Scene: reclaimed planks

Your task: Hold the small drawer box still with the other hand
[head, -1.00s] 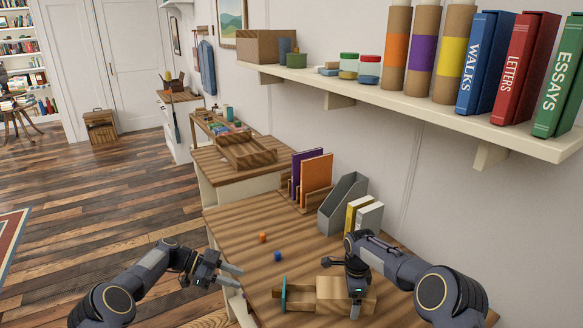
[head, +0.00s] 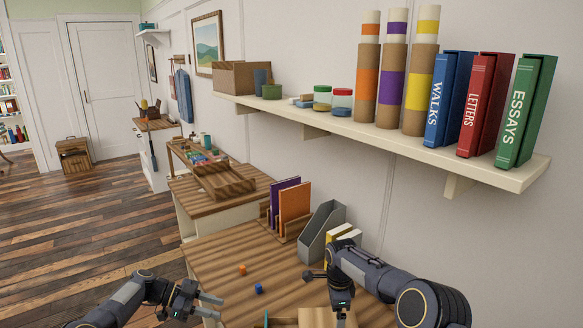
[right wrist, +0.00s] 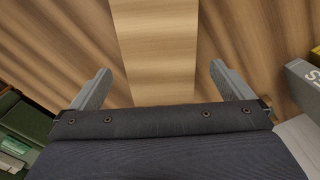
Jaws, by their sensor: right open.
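The small drawer box (head: 313,318) is light wood and sits on the near part of the plank-topped table, mostly cut off by the bottom edge of the head view. A thin teal piece (head: 266,321) shows at its left. In the right wrist view the box (right wrist: 155,45) lies between and beyond the finger tips. My right gripper (right wrist: 160,72) is open, with a gap on both sides of the box; it points down over it in the head view. My left gripper (head: 220,307) is open and empty, left of the box by the table's left edge.
A wall shelf (head: 400,145) hangs above.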

